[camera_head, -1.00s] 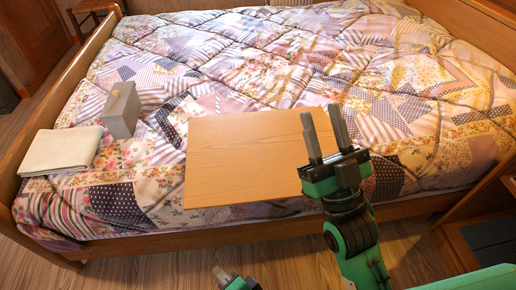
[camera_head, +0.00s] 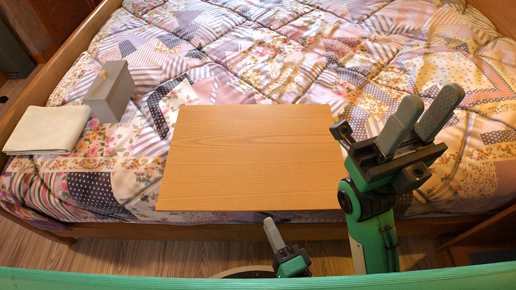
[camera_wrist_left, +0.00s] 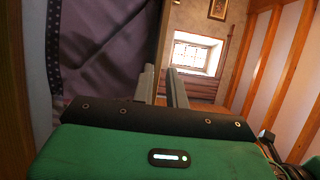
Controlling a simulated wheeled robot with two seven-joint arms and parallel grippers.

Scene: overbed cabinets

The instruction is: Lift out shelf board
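The wooden shelf board (camera_head: 250,155) lies flat on the bed in the head view, its front edge near the bed's front side. My left gripper (camera_head: 271,222) is below and in front of the board's front edge, its lower part cut by a green bar. My right gripper (camera_head: 432,106) is raised right of the board, fingers apart and empty, not touching the board.
A grey box (camera_head: 112,95) and a folded cream cloth (camera_head: 48,130) lie on the patchwork quilt (camera_head: 260,60) at the left. The wooden bed rail (camera_head: 150,231) runs below the board. Wooden furniture (camera_head: 480,240) stands at the lower right.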

